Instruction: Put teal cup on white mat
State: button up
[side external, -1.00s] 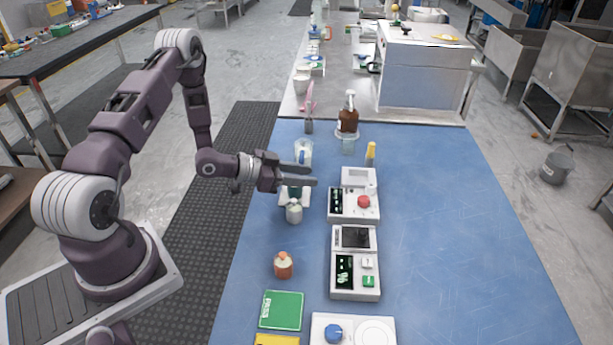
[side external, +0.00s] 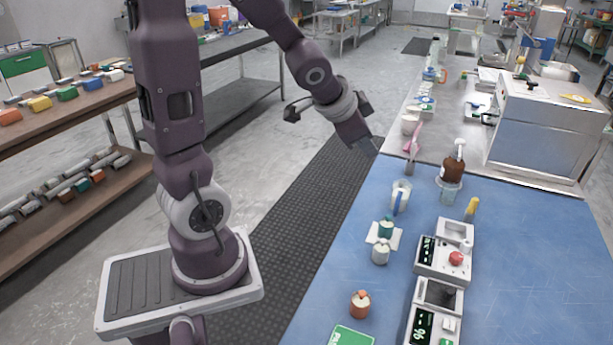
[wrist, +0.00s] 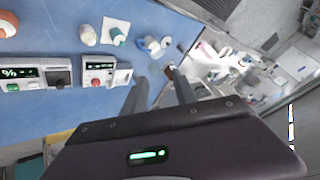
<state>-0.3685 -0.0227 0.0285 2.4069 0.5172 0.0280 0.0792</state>
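The teal cup (side external: 386,228) stands upright on the white mat (side external: 371,238) near the left edge of the blue table. In the wrist view, the teal cup (wrist: 118,38) also rests on the white mat (wrist: 107,22), apart from my fingers. My gripper (side external: 379,146) is raised above and behind the cup, near the table's left edge. In the wrist view, the two fingers of my gripper (wrist: 160,92) are apart with nothing held between them.
A cream jar (side external: 380,252) stands just in front of the mat, and a clear pitcher (side external: 401,194) behind it. Scales (side external: 443,255) are to the right. An orange jar (side external: 360,304) is nearer the front. A brown pump bottle (side external: 453,165) stands farther back.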

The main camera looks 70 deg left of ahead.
jog(key=s+d+r+n+g+h, duration=0.1)
jog(key=s+d+r, duration=0.1)
jog(key=s+d, duration=0.5)
jog(key=s+d+r+n+g+h, duration=0.1)
jog(key=s+d+r+h, duration=0.1)
jog(key=s+d, duration=0.5)
jog(key=s+r, duration=0.1)
jog(key=s, duration=0.4)
jog(key=shift+d, duration=0.35)
jog(key=shift+r, duration=0.1)
